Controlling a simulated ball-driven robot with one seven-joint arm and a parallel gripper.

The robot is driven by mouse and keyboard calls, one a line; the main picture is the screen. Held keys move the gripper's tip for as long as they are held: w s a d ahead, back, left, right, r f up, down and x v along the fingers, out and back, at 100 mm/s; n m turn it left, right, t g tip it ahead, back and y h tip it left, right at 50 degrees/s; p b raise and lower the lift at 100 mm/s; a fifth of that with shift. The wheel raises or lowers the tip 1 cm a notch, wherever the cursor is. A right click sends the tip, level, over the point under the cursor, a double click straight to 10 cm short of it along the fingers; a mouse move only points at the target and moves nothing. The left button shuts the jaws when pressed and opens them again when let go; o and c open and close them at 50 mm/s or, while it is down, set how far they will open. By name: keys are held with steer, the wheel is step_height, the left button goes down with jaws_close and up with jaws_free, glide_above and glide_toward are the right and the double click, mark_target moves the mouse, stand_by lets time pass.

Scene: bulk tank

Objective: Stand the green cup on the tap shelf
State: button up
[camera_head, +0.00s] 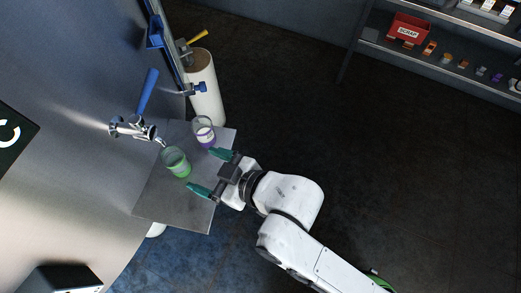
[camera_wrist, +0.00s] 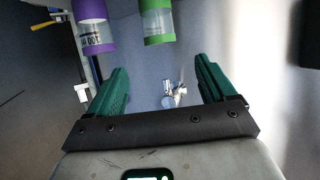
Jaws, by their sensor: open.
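The green cup (camera_head: 177,164) stands upright on the grey tap shelf (camera_head: 172,204), just below the spout of the tap (camera_head: 134,128). It is clear-walled with a green band. In the wrist view the green cup (camera_wrist: 157,22) shows at the top, beyond the fingertips. My gripper (camera_head: 201,169) is open and empty, to the right of the cup, its green fingers pointing toward it. In the wrist view my gripper (camera_wrist: 160,65) has nothing between its fingers. The tap also shows there (camera_wrist: 174,94).
A clear cup with a purple band (camera_head: 205,135) stands on the shelf behind the green cup, near one finger; it also shows in the wrist view (camera_wrist: 92,25). The tank wall (camera_head: 70,140) rises at left. A white cylinder (camera_head: 206,90) stands behind. Dark floor at right is clear.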

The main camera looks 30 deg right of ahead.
steer(key=s+d+f+m+g+h, duration=0.35)
steer(key=d+f, duration=0.35)
steer(key=d, duration=0.5)
steer(key=s+d+f+m+g+h, duration=0.3)
steer(key=s+d+g, duration=0.4)
steer(key=s+d, duration=0.5)
steer(key=shift+s+d+f+m+h, duration=0.35)
steer(key=shift+s+f+h, duration=0.2)
steer(key=shift+s, duration=0.25)
